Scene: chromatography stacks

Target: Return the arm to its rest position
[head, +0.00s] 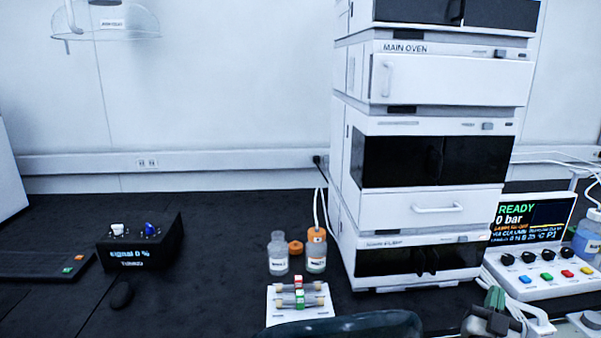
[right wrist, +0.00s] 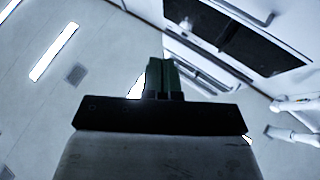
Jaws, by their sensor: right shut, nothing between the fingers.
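My right gripper (head: 495,298) shows at the lower right of the head view, in front of the control panel. Its green fingers are together with nothing between them. In the right wrist view the shut fingers (right wrist: 161,75) point up toward the wall, with the white instrument stack (right wrist: 255,35) tilted behind them. A dark rounded part at the bottom middle of the head view looks like part of my own body. My left gripper is not in view.
The instrument stack (head: 430,208) stands at the centre right. A control panel (head: 540,270) is right of it. A black box (head: 140,245) is at left; the bench (head: 210,270) between is clear.

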